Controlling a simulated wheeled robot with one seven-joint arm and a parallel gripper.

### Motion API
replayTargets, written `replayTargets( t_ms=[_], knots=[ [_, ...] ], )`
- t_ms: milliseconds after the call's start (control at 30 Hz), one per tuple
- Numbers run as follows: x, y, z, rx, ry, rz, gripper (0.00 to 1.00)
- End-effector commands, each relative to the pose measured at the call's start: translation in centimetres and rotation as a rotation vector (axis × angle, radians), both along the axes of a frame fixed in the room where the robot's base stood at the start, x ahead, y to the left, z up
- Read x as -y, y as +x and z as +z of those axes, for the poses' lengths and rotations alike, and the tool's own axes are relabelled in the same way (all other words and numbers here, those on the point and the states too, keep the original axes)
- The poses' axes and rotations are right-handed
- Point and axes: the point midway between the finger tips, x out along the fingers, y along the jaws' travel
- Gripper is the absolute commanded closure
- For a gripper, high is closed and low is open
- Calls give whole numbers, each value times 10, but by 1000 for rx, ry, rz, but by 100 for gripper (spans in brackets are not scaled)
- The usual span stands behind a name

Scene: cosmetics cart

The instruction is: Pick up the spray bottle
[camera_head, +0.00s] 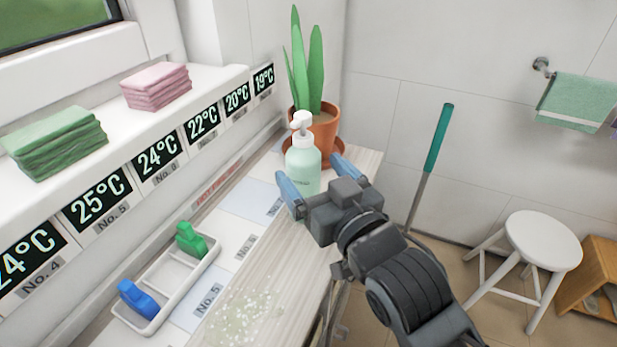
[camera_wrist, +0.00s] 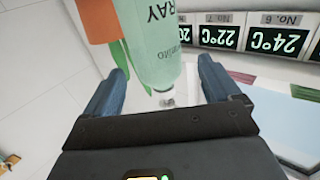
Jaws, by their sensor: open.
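The spray bottle (camera_head: 303,163) is pale mint green with a white pump head. It stands upright on the cart top, just in front of the potted plant. My gripper (camera_head: 312,171) is open, with its two blue fingers pointing at the bottle. In the wrist view the bottle (camera_wrist: 155,45), with part of the lettering "SPRAY" showing, lies between the spread fingers of my gripper (camera_wrist: 155,80). I see gaps on both sides, and I cannot tell how deep it sits between the fingers. Its lower part is partly hidden by my gripper in the head view.
The plant in a terracotta pot (camera_head: 322,128) stands close behind the bottle. Pale specks (camera_head: 240,316) lie on the near cart top. A stool (camera_head: 543,240) stands right.

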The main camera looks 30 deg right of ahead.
Motion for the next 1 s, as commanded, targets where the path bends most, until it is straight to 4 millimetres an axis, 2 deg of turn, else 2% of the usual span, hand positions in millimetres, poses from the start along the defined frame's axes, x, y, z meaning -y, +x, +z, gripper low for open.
replayTargets(
  t_ms=[433, 767, 1000],
  knots=[
    [5, 54, 2, 2, 0, 1, 10],
    [5, 61, 0, 1, 0, 1, 10],
    [5, 61, 0, 1, 0, 0, 32]
  ],
)
